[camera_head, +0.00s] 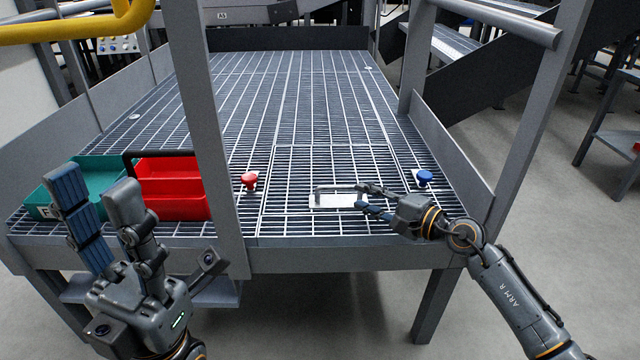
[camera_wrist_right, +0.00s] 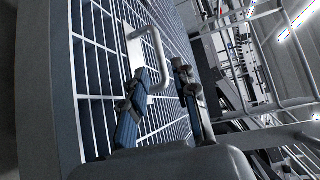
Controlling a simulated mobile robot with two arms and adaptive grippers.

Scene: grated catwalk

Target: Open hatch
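The hatch (camera_head: 335,165) is a grated panel lying flush in the catwalk floor. A pale handle (camera_head: 325,190) on a small plate stands at its front; the handle also shows in the right wrist view (camera_wrist_right: 157,45). A red knob (camera_head: 249,180) is left of the hatch and a blue knob (camera_head: 424,177) right of it. My right gripper (camera_head: 363,197) is open at the handle's right side. In the right wrist view, the handle's end appears between its fingertips (camera_wrist_right: 163,75); I cannot tell whether they touch. My left gripper (camera_head: 94,185) is open, empty and points up.
A red bin (camera_head: 180,205) and a green bin (camera_head: 100,165) stand on the left of the grating. A grey post (camera_head: 205,120) rises between the bins and hatch. Another post (camera_head: 530,110) stands at right. The grating behind the hatch is mostly clear.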

